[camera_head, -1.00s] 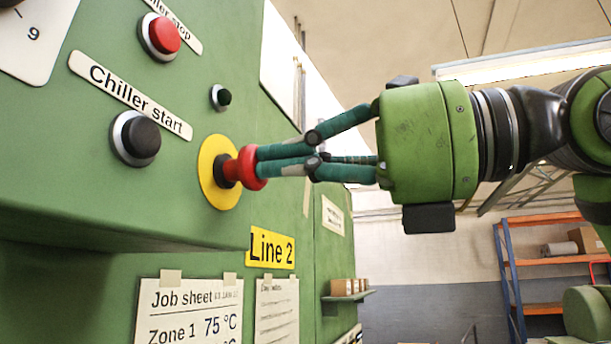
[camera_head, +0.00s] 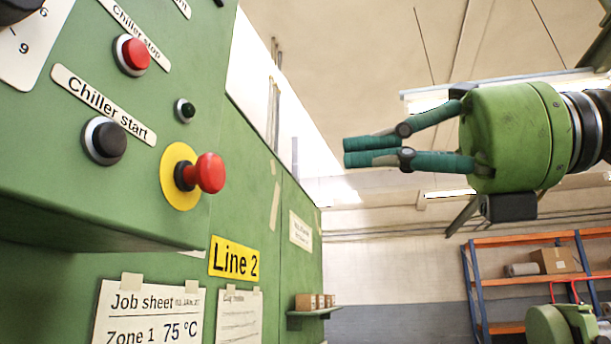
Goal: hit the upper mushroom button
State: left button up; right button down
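A red mushroom button (camera_head: 208,173) on a yellow round plate (camera_head: 173,188) sticks out from the green panel (camera_head: 60,180). It is the only mushroom-shaped button in view. My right gripper (camera_head: 346,152) comes in from the right. It is well to the right of the button and a little higher, with clear air between them. Its teal fingers are close together with nothing between them. My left gripper is out of view.
A flat red chiller stop button (camera_head: 134,55), a black chiller start button (camera_head: 106,140) and a small dark green lamp (camera_head: 185,110) sit on the same panel. A small shelf with boxes (camera_head: 312,301) is lower down. An orange rack (camera_head: 500,285) stands at the far right.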

jog(key=shift+d, duration=0.9)
